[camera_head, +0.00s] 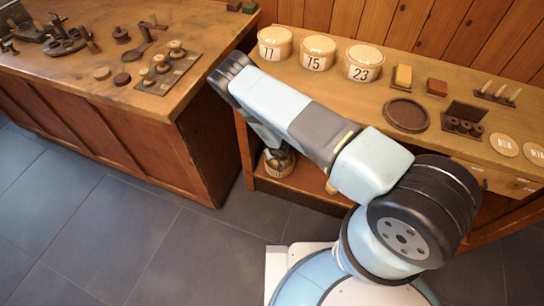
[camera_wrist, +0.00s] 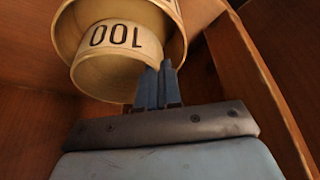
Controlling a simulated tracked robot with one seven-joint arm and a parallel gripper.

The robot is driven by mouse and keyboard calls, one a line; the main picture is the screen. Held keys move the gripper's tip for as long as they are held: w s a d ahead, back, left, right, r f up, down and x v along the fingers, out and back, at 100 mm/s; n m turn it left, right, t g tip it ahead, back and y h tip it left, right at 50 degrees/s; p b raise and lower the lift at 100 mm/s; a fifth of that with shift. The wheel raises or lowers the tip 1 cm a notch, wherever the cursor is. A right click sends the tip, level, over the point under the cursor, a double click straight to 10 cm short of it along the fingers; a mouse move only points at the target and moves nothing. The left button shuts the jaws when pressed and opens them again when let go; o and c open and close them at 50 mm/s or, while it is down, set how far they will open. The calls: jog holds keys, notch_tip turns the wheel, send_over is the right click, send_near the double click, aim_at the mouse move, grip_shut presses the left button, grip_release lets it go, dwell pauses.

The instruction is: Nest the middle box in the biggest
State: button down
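A cream round box marked 100 (camera_wrist: 112,36), apparently the middle box, fills the upper left of the wrist view, its number upside down. A wider cream round box (camera_wrist: 60,30), apparently the biggest, surrounds it beyond. The smaller one appears within the wider one's rim; I cannot tell whether it rests on the floor inside. My gripper (camera_wrist: 159,72) has its fingers close together at the smaller box's near right edge, apparently pinching its wall. In the head view, a round box (camera_head: 280,161) shows on the lower shelf under the counter, partly hidden by my arm.
Wooden shelf walls (camera_wrist: 255,70) stand close on the right of the wrist view. On the counter above are round boxes 11 (camera_head: 275,43), 15 (camera_head: 318,51) and 23 (camera_head: 363,63), and a dark round tray (camera_head: 407,115). A workbench (camera_head: 110,90) stands left. Tiled floor is clear.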

dwell(0.3)
jog(key=c, duration=0.8)
grip_release()
jog(key=shift+r, duration=0.5)
